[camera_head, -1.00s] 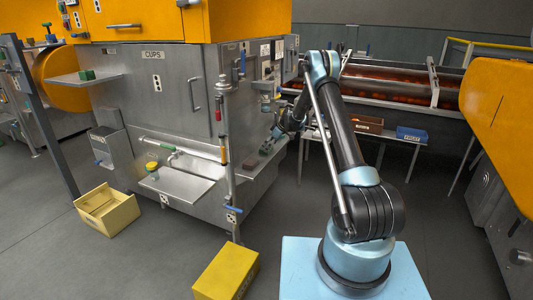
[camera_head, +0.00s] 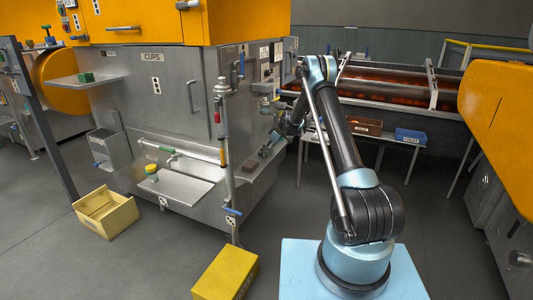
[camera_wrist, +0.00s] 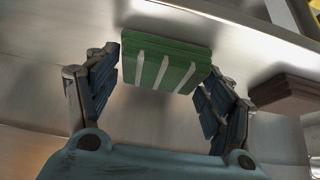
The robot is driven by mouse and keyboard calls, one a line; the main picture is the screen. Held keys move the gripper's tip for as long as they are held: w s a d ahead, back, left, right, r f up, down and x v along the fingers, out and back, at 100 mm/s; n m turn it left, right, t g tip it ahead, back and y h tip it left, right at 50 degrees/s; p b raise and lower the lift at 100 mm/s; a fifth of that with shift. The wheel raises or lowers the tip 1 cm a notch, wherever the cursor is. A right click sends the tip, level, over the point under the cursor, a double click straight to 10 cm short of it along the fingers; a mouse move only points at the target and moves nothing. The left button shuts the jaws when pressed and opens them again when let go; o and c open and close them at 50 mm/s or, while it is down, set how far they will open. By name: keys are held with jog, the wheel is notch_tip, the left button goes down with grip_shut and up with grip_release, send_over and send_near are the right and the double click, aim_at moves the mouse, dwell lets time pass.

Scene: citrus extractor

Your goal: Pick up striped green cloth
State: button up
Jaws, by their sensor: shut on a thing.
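The striped green cloth (camera_wrist: 163,62) is a folded green pad with white stripes, seen in the wrist view. It sits between the two fingers of my gripper (camera_wrist: 160,82), which are shut on it from its left and right sides. The steel surface shows close behind it; I cannot tell whether the cloth still touches it. In the head view my gripper (camera_head: 272,142) is small and partly hidden at the steel ledge on the machine's right side. The cloth is too small there to make out clearly.
A brown block (camera_wrist: 285,93) lies on the steel just right of the cloth. The steel machine (camera_head: 180,95) stands close by, with a thin upright pipe (camera_head: 229,180) left of my gripper. A yellow box (camera_head: 226,272) and an open carton (camera_head: 106,212) are on the floor.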

jog(key=r, duration=0.3)
jog(key=d+r, duration=0.1)
jog(key=r, duration=0.3)
jog(key=shift+s+d, duration=0.2)
jog(key=s+d, duration=0.3)
jog(key=d, duration=0.5)
jog(key=s+d, duration=0.3)
jog(key=d, duration=0.6)
jog(key=shift+s+d, duration=0.15)
jog(key=shift+s, duration=0.05)
